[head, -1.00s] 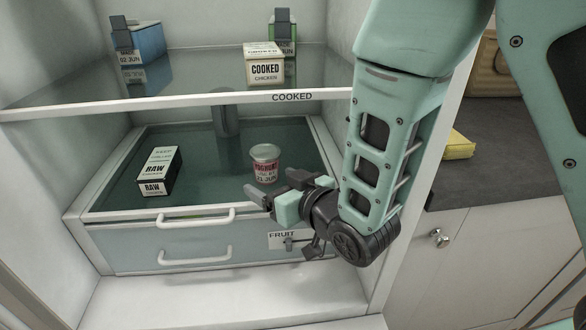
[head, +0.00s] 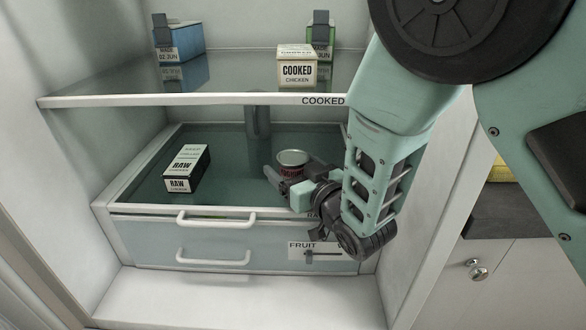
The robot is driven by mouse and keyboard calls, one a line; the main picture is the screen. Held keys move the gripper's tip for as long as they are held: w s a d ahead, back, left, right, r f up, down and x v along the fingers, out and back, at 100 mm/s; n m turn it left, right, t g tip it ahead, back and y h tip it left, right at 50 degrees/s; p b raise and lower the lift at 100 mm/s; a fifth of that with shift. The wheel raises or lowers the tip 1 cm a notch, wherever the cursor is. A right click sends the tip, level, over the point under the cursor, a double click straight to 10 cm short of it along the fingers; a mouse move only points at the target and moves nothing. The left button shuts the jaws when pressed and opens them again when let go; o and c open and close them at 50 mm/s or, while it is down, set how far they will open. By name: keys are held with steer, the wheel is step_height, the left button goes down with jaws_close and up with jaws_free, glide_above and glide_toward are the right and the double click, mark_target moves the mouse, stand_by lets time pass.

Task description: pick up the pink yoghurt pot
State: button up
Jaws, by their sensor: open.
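The pink yoghurt pot (head: 291,162) stands upright on the lower glass shelf, with a grey lid and a pink-red printed label. My gripper (head: 287,177) is open at the pot's near side and hides its lower part. One dark finger reaches to the left of the pot. The other side of the jaws is at its right, partly hidden. I cannot tell whether the fingers touch the pot or how far it is between them.
The COOKED shelf (head: 215,97) above carries a COOKED CHICKEN box (head: 297,67), a blue carton (head: 178,43) and a green carton (head: 321,35). Below is a drawer (head: 225,240) labelled FRUIT. The shelf between carton and pot is clear.

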steer(key=c, duration=1.1)
steer(key=shift+a, duration=0.1)
steer(key=shift+c, duration=0.3)
steer(key=shift+r, duration=0.1)
